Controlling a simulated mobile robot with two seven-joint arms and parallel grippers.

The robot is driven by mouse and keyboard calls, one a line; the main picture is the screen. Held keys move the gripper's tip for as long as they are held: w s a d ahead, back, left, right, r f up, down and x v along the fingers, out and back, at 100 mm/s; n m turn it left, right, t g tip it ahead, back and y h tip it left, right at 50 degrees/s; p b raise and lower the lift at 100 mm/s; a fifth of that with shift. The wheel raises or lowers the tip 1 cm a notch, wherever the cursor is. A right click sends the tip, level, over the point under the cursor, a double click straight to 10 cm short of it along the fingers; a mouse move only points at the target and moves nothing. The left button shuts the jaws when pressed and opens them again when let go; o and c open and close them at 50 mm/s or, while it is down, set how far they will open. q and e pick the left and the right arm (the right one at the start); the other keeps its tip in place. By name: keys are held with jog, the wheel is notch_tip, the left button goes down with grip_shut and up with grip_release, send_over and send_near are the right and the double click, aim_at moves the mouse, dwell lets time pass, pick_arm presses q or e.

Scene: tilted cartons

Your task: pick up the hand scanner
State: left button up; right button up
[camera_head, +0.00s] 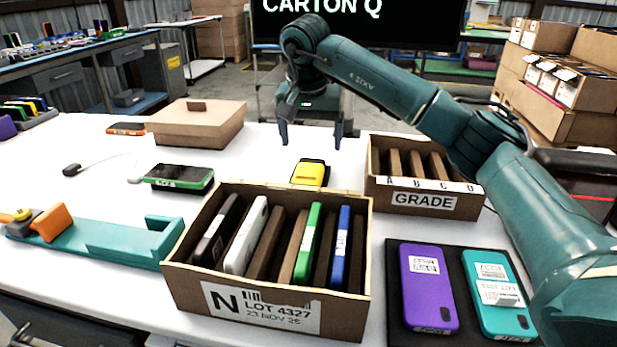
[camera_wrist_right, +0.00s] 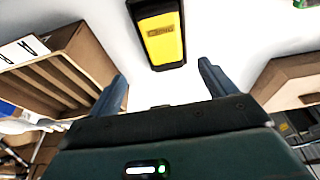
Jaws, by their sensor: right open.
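The yellow and black device that I take for the hand scanner (camera_head: 311,173) lies on the white table behind the open carton of phones. In the right wrist view the hand scanner (camera_wrist_right: 160,36) shows at the top centre, yellow face up, its upper end cut off by the frame. My right gripper (camera_head: 311,139) is open and empty, fingers pointing down, above the table and beyond the scanner in the head view. In the right wrist view the scanner lies ahead of the gap between the fingertips (camera_wrist_right: 163,76), apart from them. My left gripper is not in view.
The phone carton (camera_head: 267,305) stands in front of the scanner. The GRADE carton (camera_head: 424,201) is close on its right. A green-edged phone (camera_head: 179,178) and a lidded carton (camera_head: 197,122) are to the left. A dark mat (camera_head: 466,321) holds two phones at front right.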

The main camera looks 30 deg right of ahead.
aim_at(309, 170)
jog(key=x, duration=0.6)
jog(key=a+x, duration=0.1)
jog(key=x, duration=0.1)
jog(key=shift+f+b, duration=0.25)
jog(key=shift+b, duration=0.15)
jog(key=shift+c, duration=0.5)
jog(key=shift+r, duration=0.1)
jog(key=c, duration=0.9)
